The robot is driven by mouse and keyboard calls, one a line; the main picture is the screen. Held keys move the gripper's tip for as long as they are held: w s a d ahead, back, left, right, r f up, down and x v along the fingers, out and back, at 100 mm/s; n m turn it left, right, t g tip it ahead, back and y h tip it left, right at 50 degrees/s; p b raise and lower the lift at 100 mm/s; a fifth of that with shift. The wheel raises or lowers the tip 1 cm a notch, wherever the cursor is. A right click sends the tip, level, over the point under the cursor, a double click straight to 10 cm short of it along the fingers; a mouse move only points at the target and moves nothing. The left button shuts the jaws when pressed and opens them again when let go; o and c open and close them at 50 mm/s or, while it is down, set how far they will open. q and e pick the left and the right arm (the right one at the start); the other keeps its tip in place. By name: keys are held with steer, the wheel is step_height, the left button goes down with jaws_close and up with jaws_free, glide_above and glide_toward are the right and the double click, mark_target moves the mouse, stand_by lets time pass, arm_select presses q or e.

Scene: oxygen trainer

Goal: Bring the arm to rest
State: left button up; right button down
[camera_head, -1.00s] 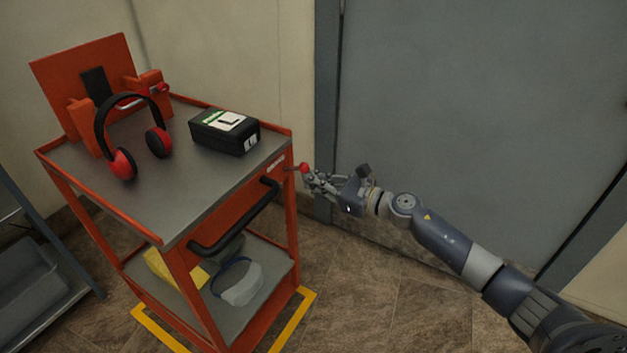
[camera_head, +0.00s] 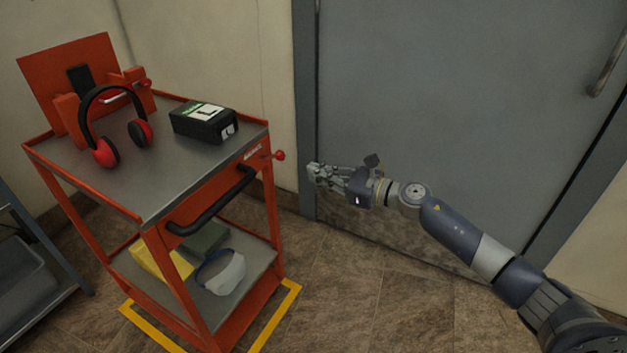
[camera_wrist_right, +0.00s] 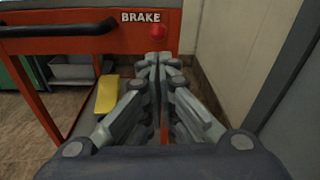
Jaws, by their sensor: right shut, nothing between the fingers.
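My right arm comes in from the lower right in the head view. My right gripper (camera_head: 315,171) is shut and empty, a little to the right of the cart's side, in front of the grey door. In the wrist view its fingers (camera_wrist_right: 158,60) are together, pointing at the cart's end. The red brake knob (camera_head: 279,156) sticks out from the cart's upper right corner. In the wrist view the knob (camera_wrist_right: 158,33) shows just beyond the fingertips, beside the "BRAKE" label; the head view shows a gap between them. My left gripper is not in view.
The orange cart (camera_head: 155,218) carries red-and-black headphones (camera_head: 139,132) and a black box (camera_head: 204,122) on top. A yellow item (camera_head: 160,262) and a clear visor (camera_head: 222,273) lie on its lower shelf. A grey door (camera_head: 450,110) stands behind my arm. A grey rack (camera_head: 30,265) is at left.

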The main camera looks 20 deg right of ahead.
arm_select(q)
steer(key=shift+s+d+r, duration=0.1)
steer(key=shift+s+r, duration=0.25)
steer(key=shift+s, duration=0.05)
arm_select(e)
steer(key=shift+s+d+r, duration=0.1)
steer(key=shift+s+d, duration=0.2)
steer(key=shift+s, duration=0.1)
steer(key=shift+w, duration=0.1)
